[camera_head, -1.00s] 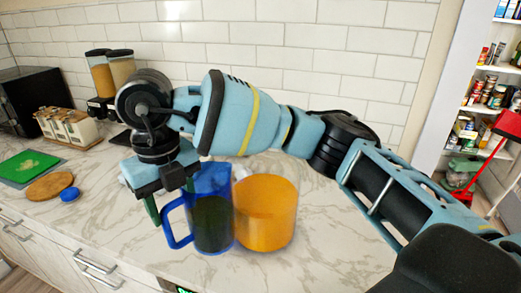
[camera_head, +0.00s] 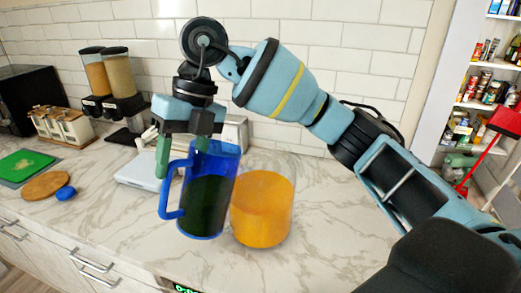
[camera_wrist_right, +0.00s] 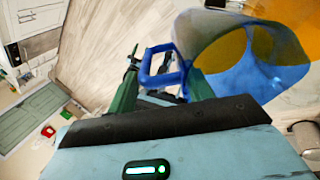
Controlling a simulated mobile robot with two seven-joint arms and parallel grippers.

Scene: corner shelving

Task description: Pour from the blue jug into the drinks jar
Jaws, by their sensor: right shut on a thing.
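The blue jug (camera_head: 208,208) is see-through, holds dark contents and stands nearly upright, slightly tilted. It is just left of the drinks jar (camera_head: 264,212), a clear round vessel with orange contents on the counter, and overlaps its left edge in the head view. My right gripper (camera_head: 177,165) is shut on the jug's handle, and the jug appears a little above the counter. In the right wrist view the handle (camera_wrist_right: 163,68) is between the green fingers, with the jug's body (camera_wrist_right: 238,75) to the right and the jar's orange (camera_wrist_right: 283,42) beyond. My left gripper is not in view.
A white flat appliance (camera_head: 140,172) lies behind the jug. Cereal dispensers (camera_head: 112,80) and a jar rack (camera_head: 62,126) stand at the back left. A green board (camera_head: 27,165), round wooden board (camera_head: 45,186) and blue lid (camera_head: 66,193) lie left. The counter right of the jar is clear.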

